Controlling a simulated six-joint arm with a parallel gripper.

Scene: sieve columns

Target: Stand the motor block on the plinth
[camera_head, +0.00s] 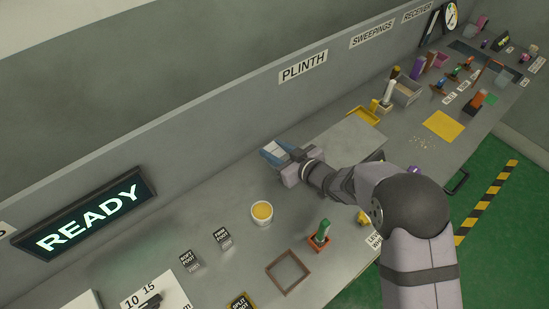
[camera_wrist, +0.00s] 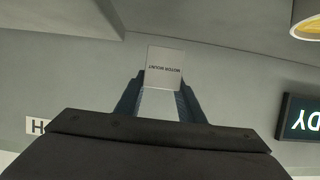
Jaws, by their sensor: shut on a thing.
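My gripper (camera_head: 276,152) is over the bench near the back wall, left of the middle. Its blue fingers (camera_wrist: 160,103) are shut on a pale grey block (camera_wrist: 165,68), which I take as the motor block. The block carries a label that seems to read "MOTOR MOUNT", upside down in the wrist view. In the head view only a small part of it shows between the fingers. A "PLINTH" sign (camera_head: 303,66) is on the back wall. A flat light grey raised surface (camera_head: 350,138) lies right of my gripper and may be the plinth; my arm partly covers it.
A white cup with yellow contents (camera_head: 262,212) stands just below my gripper in the head view. A green-handled piece (camera_head: 320,233) and a brown square frame (camera_head: 288,272) lie nearer the front.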

